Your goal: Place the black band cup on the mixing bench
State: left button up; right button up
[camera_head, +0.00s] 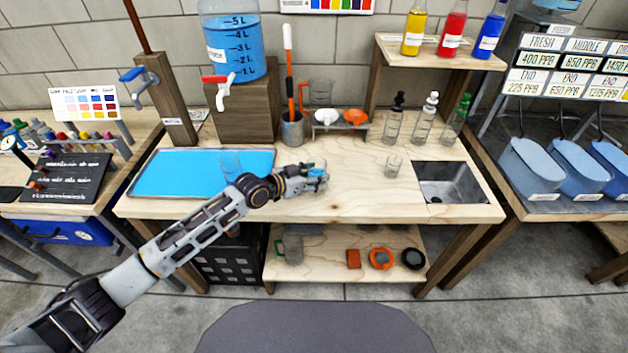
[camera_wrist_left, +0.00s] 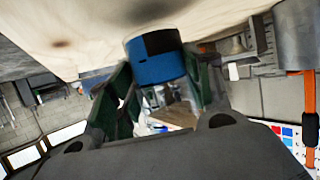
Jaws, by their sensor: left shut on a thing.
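My left gripper (camera_head: 314,179) reaches in from the left over the wooden bench (camera_head: 350,203) in the middle. It is shut on a small clear cup (camera_head: 319,166), mostly hidden by the fingers in the head view. In the left wrist view, a blue and black cylindrical form (camera_wrist_left: 155,55) shows between the dark green fingers (camera_wrist_left: 160,90); I take it to be the banded part of this cup. The cup is at or just above the bench top; I cannot tell whether it touches. My right gripper is out of view.
A blue mat (camera_head: 170,172) lies left of the gripper, with a clear cup (camera_head: 231,164) on it. Another clear cup (camera_head: 393,166) stands to the right, beside a sink (camera_head: 448,183). Dropper bottles (camera_head: 394,122) stand behind. The bench's front strip looks clear.

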pick_arm(q)
jog(key=shift+f, duration=0.85)
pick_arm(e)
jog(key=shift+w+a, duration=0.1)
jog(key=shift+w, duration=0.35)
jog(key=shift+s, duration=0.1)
pick_arm(q)
jog(key=o, duration=1.2)
jog(key=shift+f, duration=0.1)
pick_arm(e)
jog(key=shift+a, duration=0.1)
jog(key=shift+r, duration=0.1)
